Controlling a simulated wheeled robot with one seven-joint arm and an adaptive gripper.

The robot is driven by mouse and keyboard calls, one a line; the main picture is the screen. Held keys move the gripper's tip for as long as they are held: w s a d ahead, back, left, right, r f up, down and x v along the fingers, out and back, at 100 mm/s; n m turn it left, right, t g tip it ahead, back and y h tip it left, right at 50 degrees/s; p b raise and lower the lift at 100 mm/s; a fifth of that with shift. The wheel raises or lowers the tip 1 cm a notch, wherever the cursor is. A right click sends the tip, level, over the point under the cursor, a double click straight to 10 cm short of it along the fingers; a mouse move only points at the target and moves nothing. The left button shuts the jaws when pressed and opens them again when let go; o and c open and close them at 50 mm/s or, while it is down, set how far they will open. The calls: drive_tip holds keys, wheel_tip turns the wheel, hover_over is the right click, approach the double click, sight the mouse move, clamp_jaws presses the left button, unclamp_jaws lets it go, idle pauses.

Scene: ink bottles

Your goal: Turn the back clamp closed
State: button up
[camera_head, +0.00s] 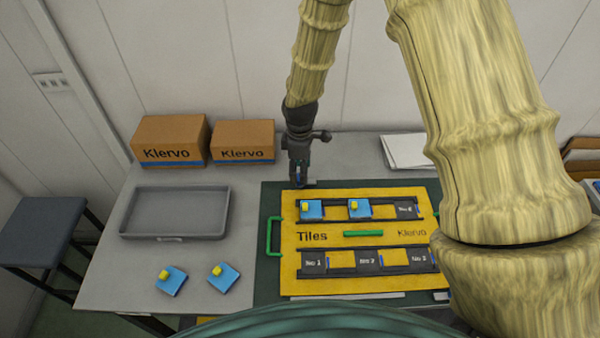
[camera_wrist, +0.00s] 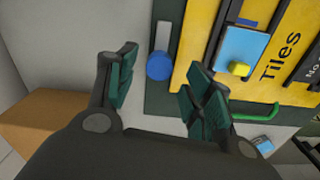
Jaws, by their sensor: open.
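The back clamp shows in the wrist view as a grey bar (camera_wrist: 163,36) with a round blue knob (camera_wrist: 159,66) at one end. The bar lies on the dark green mat, roughly along the back edge of the yellow Tiles board (camera_wrist: 205,45), beside it and not across it. My gripper (camera_wrist: 160,78) is open, its dark green finger pads on either side of the blue knob, with nothing held. In the head view my gripper (camera_head: 298,183) points down at the board's back left corner and hides most of the clamp. I cannot tell its height above the knob.
The board's black rails hold blue tiles with yellow knobs (camera_head: 311,208). Two more tiles (camera_head: 171,280) lie at the front left, near an empty grey tray (camera_head: 174,212). Klervo boxes (camera_head: 170,141) stand at the back left. A green handle (camera_head: 274,236) edges the board.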

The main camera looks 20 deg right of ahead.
drive_tip(key=shift+f+p, duration=0.35)
drive_tip(key=shift+f, duration=1.15)
drive_tip(key=c, duration=1)
